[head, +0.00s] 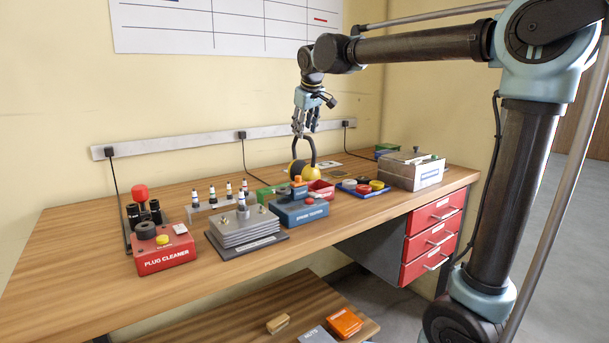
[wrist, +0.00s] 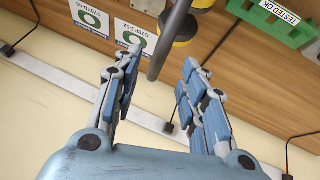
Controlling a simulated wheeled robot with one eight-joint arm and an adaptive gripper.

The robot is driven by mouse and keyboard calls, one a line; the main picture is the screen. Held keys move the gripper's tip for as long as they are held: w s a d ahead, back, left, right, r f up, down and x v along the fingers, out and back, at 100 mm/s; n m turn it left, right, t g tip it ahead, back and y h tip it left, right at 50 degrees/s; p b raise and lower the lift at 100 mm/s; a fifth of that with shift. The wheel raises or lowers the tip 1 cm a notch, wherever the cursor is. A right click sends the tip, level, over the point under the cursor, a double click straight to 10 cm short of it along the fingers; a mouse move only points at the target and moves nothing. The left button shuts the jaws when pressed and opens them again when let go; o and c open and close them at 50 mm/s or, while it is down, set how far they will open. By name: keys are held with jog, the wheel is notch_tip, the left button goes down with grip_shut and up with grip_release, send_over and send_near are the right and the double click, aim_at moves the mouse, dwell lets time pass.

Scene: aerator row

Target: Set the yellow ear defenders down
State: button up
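The yellow ear defenders (head: 293,167) have yellow cups and a dark headband that arches upward. In the head view they are at the back of the bench, behind the blue spark tester, which hides their base. In the wrist view the headband (wrist: 175,38) runs between my fingers, with yellow on the cups near the top edge. My gripper (head: 305,134) is just above them, pointing down, with its fingertips around the top of the headband. In the wrist view my gripper (wrist: 160,60) has its fingers apart, with gaps to the band on both sides.
The blue spark tester (head: 298,210) and a stacked metal block (head: 245,228) stand in front. A red plug cleaner (head: 165,252) is at left. A blue tray (head: 361,190) and a grey box (head: 412,172) are at right. A green tray (wrist: 275,20) is close by. The bench's front left is clear.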

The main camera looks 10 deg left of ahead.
jog(key=shift+w+x, duration=0.25)
jog(key=shift+x, duration=2.45)
jog(key=shift+r, duration=0.15)
grip_shut()
